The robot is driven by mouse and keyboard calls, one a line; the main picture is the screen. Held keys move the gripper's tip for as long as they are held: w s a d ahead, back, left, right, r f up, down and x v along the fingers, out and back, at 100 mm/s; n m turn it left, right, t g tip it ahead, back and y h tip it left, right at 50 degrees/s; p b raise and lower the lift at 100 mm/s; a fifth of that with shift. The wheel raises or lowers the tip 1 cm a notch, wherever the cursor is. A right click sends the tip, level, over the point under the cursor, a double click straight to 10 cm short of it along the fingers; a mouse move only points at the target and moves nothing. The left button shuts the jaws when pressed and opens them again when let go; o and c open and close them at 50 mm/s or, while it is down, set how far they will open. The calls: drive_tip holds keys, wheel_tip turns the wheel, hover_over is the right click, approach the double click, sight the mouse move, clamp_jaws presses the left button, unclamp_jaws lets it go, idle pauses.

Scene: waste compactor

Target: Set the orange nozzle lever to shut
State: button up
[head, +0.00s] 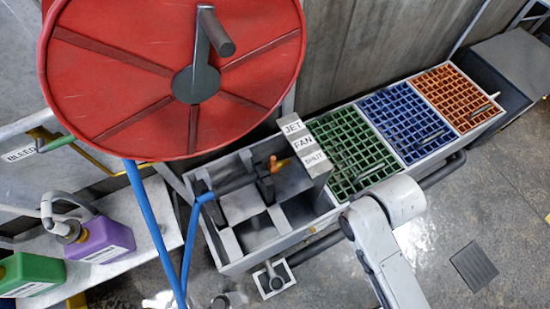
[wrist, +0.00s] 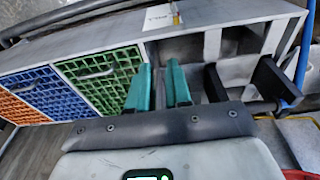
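The orange nozzle lever (head: 273,164) shows in the head view on top of the dark nozzle, which lies across the grey open bin. The labels JET, FAN and SHUT (head: 304,143) stand on a block just right of it. The lever looks small and upright; which label it points to I cannot tell. A blue hose (head: 191,235) runs to the nozzle's left end. In the wrist view my gripper (wrist: 160,78) has its two teal fingers apart with nothing between them. I cannot make out the lever there for sure. The fingers do not show in the head view.
Green (head: 345,150), blue (head: 405,120) and orange (head: 455,97) grid bins lie right of the nozzle bin. A big red wheel (head: 120,70) overhangs at the upper left. Purple (head: 103,240) and green (head: 30,272) jugs stand on a shelf at the lower left.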

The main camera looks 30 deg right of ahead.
drive_tip(key=o, duration=0.4)
drive_tip(key=w+a+t+p, duration=0.1)
drive_tip(key=w, duration=0.2)
drive_tip(key=w+a+r+t+p, duration=0.1)
drive_tip(key=w+p, duration=0.1)
drive_tip(key=w, duration=0.1)
drive_tip(key=w+a+n+t+p, duration=0.1)
drive_tip(key=w+p, duration=0.1)
drive_tip(key=w, duration=0.2)
drive_tip(key=shift+w+r+t, duration=0.1)
drive_tip(key=shift+r+t, duration=0.05)
drive_tip(key=shift+t, duration=0.15)
drive_tip(key=n+t+y+p, duration=0.1)
drive_tip(key=t+y+p, duration=0.1)
drive_tip(key=t+p, duration=0.2)
approach(274, 160)
drive_tip(key=x, duration=1.2)
drive_tip(key=shift+w+f, duration=0.25)
drive_tip(key=shift+w, duration=0.1)
drive_tip(key=shift+c, duration=0.4)
clamp_jaws()
